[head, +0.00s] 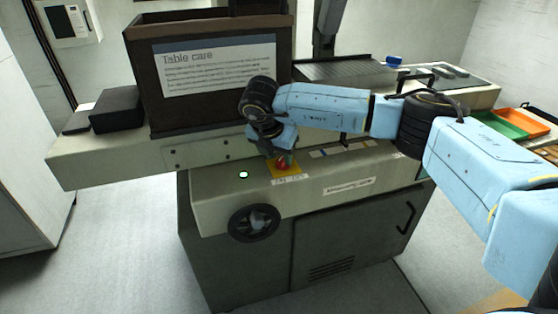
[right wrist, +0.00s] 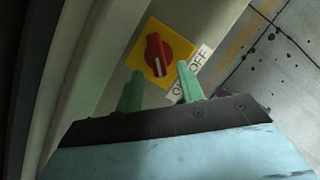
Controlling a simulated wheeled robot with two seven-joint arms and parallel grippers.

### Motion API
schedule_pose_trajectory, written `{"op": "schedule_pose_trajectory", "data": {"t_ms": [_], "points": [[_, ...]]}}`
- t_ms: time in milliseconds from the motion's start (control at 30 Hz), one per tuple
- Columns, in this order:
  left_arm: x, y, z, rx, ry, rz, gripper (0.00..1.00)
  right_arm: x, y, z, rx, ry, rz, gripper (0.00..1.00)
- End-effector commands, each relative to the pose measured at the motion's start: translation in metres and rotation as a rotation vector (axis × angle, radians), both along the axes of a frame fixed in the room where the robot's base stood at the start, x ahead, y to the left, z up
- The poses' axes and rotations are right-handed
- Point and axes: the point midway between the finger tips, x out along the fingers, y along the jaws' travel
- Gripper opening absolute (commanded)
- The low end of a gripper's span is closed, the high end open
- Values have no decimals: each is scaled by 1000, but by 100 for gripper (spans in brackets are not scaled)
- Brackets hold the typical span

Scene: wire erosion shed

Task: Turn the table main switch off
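The table main switch is a red rotary knob (head: 283,165) on a yellow plate (head: 294,174), on the front panel of the machine. In the right wrist view the red knob (right wrist: 155,55) carries a white pointer line, and an ON/OFF label (right wrist: 199,60) sits beside its yellow plate. My right gripper (head: 281,154) is right at the switch from above. In the right wrist view its two green fingers (right wrist: 160,68) are apart, with the knob just beyond the tips, between them. I cannot tell whether they touch it. My left gripper is out of view.
A green lit button (head: 243,174) and a black handwheel (head: 254,223) are left of and below the switch. A brown bin (head: 140,83) with a "Table care" sign (head: 215,66) stands behind. Orange and green trays (head: 516,124) lie at right. Floor in front is clear.

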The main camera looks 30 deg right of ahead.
Motion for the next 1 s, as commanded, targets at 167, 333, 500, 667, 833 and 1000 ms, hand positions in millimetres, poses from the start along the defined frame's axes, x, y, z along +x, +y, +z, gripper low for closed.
{"op": "schedule_pose_trajectory", "data": {"t_ms": [167,333,500,667,833,1000], "points": [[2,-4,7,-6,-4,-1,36,2,-4,-13,1,1,0,38],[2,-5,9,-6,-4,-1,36,3,-5,-14,1,0,1,38],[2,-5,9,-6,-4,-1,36,3,-4,-14,1,0,1,33],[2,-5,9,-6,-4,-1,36,3,-4,-14,1,0,1,12],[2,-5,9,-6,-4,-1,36,3,-4,-14,1,0,1,0],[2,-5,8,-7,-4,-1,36,2,-4,-14,1,1,13,0]]}}
